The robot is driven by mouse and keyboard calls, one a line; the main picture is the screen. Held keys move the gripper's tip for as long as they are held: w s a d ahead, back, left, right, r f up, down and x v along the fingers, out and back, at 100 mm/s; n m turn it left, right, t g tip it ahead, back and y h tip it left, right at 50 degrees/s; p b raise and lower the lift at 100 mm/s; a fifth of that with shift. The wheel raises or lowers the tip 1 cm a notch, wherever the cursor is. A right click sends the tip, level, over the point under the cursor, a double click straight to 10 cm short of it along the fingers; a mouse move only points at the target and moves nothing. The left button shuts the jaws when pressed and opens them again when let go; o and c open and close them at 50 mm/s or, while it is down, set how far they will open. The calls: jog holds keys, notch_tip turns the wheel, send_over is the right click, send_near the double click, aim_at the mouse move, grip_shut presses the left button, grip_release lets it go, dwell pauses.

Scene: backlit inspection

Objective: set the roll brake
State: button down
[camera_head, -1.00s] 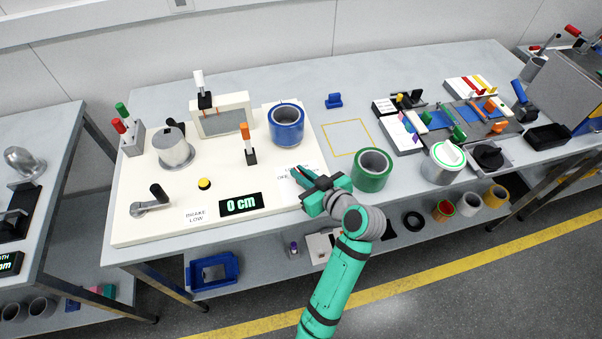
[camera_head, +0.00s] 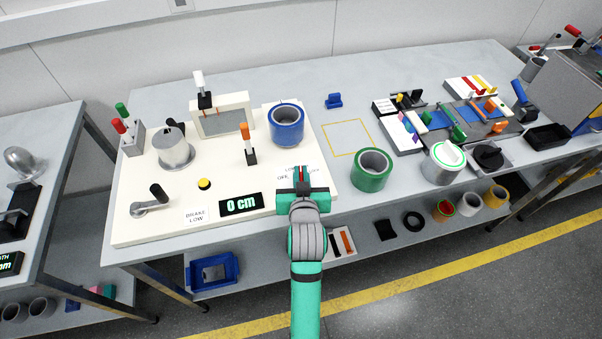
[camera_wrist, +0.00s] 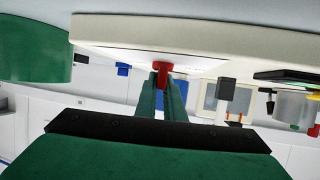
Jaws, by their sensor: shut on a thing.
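The winding board (camera_head: 150,225) is a cream panel on the bench. A small red brake handle (camera_wrist: 162,67) shows at the board's edge in the wrist view, between my fingertips. My gripper (camera_head: 301,176) is at the board's right front corner, over printed labels including OFF (camera_head: 283,177), which it partly covers. My gripper (camera_wrist: 161,85) is shut on the red handle; in the head view the handle is mostly hidden by the fingers. A printed label (camera_head: 195,215) at the board's front reads BRAKE LOW. The display (camera_head: 241,204) reads 0 cm.
A green roll (camera_head: 371,170) stands close to the right of my gripper. A blue roll (camera_head: 286,125) stands behind it on the board. An orange-topped lever (camera_head: 247,145) stands to the left. A yellow-outlined square (camera_head: 347,137) on the bench is empty.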

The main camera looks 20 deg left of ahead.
jog(key=m+t+h, duration=0.1)
jog(key=m+h, duration=0.4)
jog(key=h, duration=0.1)
jog(key=shift+a, duration=0.1)
jog(key=shift+m+g+h, duration=0.7)
jog(key=shift+m+h, duration=1.5)
jog(key=shift+h, duration=0.1)
jog(key=shift+f, duration=0.1)
jog(key=c, duration=1.9)
grip_release()
jog(key=shift+o, duration=0.2)
